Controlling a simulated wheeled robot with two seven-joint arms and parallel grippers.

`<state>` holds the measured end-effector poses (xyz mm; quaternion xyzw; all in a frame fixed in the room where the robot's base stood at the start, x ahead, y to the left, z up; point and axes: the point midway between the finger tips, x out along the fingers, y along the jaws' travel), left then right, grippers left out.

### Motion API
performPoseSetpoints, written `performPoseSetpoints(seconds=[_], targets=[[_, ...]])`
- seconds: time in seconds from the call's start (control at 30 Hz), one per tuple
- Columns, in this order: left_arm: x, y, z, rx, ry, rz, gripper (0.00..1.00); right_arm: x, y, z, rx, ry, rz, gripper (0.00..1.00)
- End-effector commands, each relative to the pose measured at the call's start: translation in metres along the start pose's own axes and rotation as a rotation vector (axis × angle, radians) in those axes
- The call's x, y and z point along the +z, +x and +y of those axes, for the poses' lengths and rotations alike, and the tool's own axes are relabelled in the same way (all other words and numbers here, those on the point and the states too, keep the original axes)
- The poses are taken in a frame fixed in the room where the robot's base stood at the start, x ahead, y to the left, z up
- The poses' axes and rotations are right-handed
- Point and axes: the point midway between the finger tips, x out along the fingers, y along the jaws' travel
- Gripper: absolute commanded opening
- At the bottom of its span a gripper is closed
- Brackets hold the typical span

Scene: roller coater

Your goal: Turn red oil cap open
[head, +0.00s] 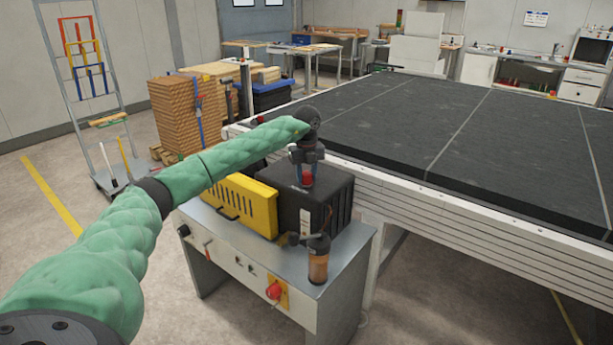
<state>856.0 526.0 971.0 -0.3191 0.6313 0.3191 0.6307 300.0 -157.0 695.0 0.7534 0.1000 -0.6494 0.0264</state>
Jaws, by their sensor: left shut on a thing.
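The red oil cap (307,179) sits on top of the black box-shaped unit (335,196), which stands on a grey metal cabinet. My left arm, in a green sleeve, reaches in from the left over the unit. My left gripper (307,172) points straight down above the unit and is shut on the red cap, with its fingers on either side. The cap's upper part is partly hidden by the gripper. How far the cap is turned cannot be told. My right gripper is not in view.
A yellow slotted cover (244,204) stands left of the black unit. A brown oil bottle (318,260) is at its front right. The cabinet (341,284) has a red rotary switch (274,291). A large black-topped table (460,140) lies close behind and right.

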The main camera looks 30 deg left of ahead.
Motion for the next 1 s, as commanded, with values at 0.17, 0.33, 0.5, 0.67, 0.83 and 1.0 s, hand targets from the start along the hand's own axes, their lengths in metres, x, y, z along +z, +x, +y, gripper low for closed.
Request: performPoseSetpoints(seconds=[0.17, 0.33, 0.5, 0.67, 0.83, 1.0], targets=[[0.0021, -0.0037, -0.0002, -0.006, -0.17, -0.004, 0.13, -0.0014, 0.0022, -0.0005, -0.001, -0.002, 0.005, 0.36], [0.0023, -0.0043, -0.0001, -0.007, -0.331, -0.004, 0.13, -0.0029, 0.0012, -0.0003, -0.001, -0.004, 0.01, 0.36], [0.0025, -0.0047, 0.0, -0.007, -0.486, -0.004, 0.13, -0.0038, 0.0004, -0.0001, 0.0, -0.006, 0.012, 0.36], [0.0026, -0.0046, 0.0002, -0.007, -0.613, -0.003, 0.13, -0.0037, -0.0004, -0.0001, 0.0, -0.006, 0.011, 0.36], [0.0026, -0.0044, 0.0003, -0.006, -0.718, -0.003, 0.13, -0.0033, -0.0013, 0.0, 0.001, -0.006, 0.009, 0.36], [0.0025, -0.0043, 0.0004, -0.006, -0.789, -0.003, 0.13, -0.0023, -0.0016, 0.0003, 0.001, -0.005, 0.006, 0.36]])
